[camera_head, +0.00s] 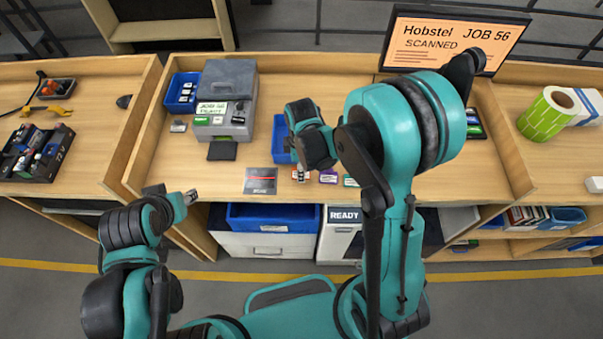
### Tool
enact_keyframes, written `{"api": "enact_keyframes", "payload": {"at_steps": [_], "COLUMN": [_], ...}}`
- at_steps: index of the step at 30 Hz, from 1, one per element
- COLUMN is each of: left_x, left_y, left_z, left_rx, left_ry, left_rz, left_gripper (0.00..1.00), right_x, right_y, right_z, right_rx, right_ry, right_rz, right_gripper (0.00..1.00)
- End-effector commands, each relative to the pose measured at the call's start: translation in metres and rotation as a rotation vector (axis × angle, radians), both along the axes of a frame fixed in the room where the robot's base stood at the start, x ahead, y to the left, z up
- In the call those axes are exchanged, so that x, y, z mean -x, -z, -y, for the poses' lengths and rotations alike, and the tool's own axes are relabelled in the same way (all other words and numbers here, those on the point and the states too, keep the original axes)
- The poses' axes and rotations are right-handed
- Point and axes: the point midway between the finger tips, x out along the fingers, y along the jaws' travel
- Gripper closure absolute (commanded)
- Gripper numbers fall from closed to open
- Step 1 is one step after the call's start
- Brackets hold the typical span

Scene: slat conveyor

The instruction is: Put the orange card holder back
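A small orange-edged card holder (301,176) shows at the front edge of the middle bench, left of a purple one (328,177) and a green one (351,181). My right gripper (299,172) points down right at the orange card holder. Its fingers are small and partly hidden by the wrist, so I cannot tell whether they are closed on it. My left gripper (190,197) is low on the left, in front of the bench edge and away from the card holders. Its finger gap is too small to make out.
A blue tray (281,137) sits behind my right wrist. A grey printer (227,95) stands at the back left. A monitor (455,43) reads "JOB 56 SCANNED". My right arm covers the bench's right part.

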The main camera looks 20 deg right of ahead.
Motion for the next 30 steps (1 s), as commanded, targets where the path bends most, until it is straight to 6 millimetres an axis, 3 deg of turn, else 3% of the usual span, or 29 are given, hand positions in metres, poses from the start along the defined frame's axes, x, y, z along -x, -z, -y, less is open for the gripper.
{"api": "enact_keyframes", "payload": {"at_steps": [3,6,18,19,20,30], "left_x": [0.0,0.0,0.0,0.0,0.0,0.0], "left_y": [0.005,0.006,0.011,0.011,0.01,0.007], "left_z": [0.0,0.0,0.0,0.0,0.0,0.0], "left_rx": [0.0,0.0,0.0,0.0,0.0,0.0], "left_ry": [0.0,0.0,0.0,0.0,0.0,0.0], "left_rz": [0.0,0.0,0.0,0.0,0.0,0.0], "left_gripper": [0.6,0.6,0.6,0.6,0.6,0.6], "right_x": [0.0,0.0,0.0,0.0,0.0,0.0], "right_y": [0.021,0.029,0.034,0.034,0.033,0.03], "right_z": [0.0,0.0,0.001,0.001,0.001,0.001], "right_rx": [0.0,0.0,0.0,0.0,0.0,0.0], "right_ry": [0.0,0.0,0.0,0.0,0.0,0.0], "right_rz": [0.0,0.0,0.0,0.0,0.0,0.0], "right_gripper": [0.85,0.85,0.85,0.6,0.54,0.54]}}
